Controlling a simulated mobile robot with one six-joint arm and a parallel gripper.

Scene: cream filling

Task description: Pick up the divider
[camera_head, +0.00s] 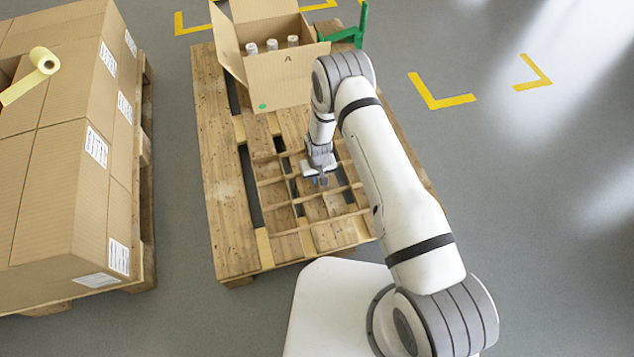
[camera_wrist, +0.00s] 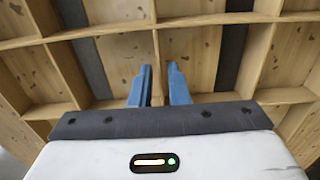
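The divider (camera_head: 320,221) is a light brown grid of thin crossing slats, lying flat on the wooden pallet. It fills much of the wrist view (camera_wrist: 62,66). My gripper (camera_head: 319,181) points down over the middle of the grid. In the wrist view its two blue fingers (camera_wrist: 160,70) stand apart, one on each side of a single slat. Some space shows between the fingers and the slat, so my gripper looks open. The depth of the fingertips against the slat is hard to judge.
An open cardboard box (camera_head: 283,80) with several white-capped items stands at the pallet's (camera_head: 222,150) far end. A green tape dispenser (camera_head: 358,30) is beside it. Stacked cartons (camera_head: 60,190) with a yellow tape roll (camera_head: 44,60) stand left. Floor at right is clear.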

